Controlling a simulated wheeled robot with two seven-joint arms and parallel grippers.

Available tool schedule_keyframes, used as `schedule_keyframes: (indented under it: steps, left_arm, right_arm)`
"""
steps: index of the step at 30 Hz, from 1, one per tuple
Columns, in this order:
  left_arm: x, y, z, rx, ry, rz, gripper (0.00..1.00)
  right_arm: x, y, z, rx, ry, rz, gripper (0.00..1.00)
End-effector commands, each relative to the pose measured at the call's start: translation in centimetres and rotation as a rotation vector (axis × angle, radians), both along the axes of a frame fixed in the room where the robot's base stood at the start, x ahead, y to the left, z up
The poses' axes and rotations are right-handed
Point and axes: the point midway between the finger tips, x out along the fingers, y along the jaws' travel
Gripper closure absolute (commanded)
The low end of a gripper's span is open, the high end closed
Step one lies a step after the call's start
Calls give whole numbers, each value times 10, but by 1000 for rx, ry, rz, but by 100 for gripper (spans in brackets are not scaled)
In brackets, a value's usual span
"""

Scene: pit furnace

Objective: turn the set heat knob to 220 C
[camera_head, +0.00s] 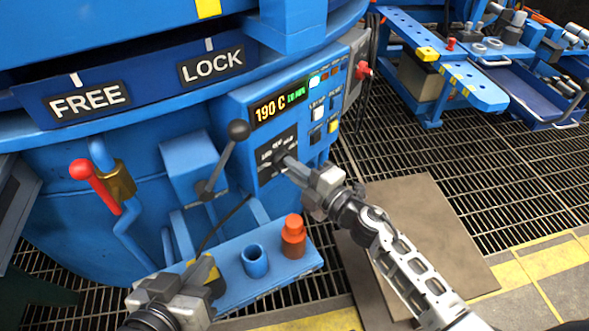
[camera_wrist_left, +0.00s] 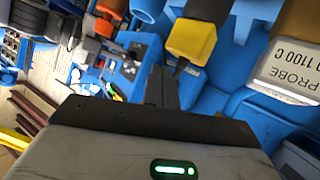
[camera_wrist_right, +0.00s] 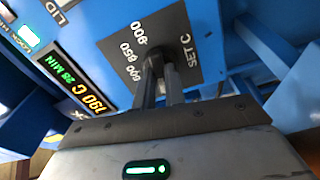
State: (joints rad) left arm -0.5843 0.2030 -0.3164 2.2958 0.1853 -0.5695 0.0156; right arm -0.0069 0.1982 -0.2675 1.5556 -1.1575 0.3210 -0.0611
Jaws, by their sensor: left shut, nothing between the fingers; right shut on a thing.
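The set heat knob (camera_wrist_right: 152,57) is a small dark knob on a grey dial plate (camera_wrist_right: 190,42) marked "SET C", with temperature figures around it. My right gripper (camera_wrist_right: 160,84) is shut on the knob, its fingers largely hiding it. In the head view my right gripper (camera_head: 290,165) reaches the dial plate from the lower right. The display (camera_head: 279,102) above the plate reads 190 C in yellow, with a smaller green minutes figure. My left gripper (camera_head: 207,262) is shut and empty near the small blue shelf; its fingers (camera_wrist_left: 163,86) show in the left wrist view.
A black-balled lever (camera_head: 238,131) stands left of the panel. A red-handled lever (camera_head: 95,185) is further left. The blue shelf (camera_head: 285,272) holds a blue cup (camera_head: 254,261) and an orange-red piece (camera_head: 293,236). Open grating floor lies to the right.

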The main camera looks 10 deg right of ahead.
Motion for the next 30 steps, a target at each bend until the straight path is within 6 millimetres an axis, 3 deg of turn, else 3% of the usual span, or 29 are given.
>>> schedule_keyframes:
  steps: [14, 15, 17, 26, 30]
  left_arm:
    - [0, -1, 2, -4, -5, -2, 100]
    - [0, -1, 2, -4, -5, -2, 100]
    - [0, -1, 2, -4, -5, -2, 100]
    - [0, -1, 2, -4, -5, -2, 100]
    - [0, -1, 4, -3, -4, -2, 100]
  right_arm:
    - [0, 0, 0, -17, -9, -1, 100]
    - [0, 0, 0, -17, -9, -1, 80]
    - [0, 0, 0, -16, -9, -1, 66]
    - [-1, -1, 0, -13, -7, -1, 66]
    - [-12, -8, -1, -14, -5, -1, 66]
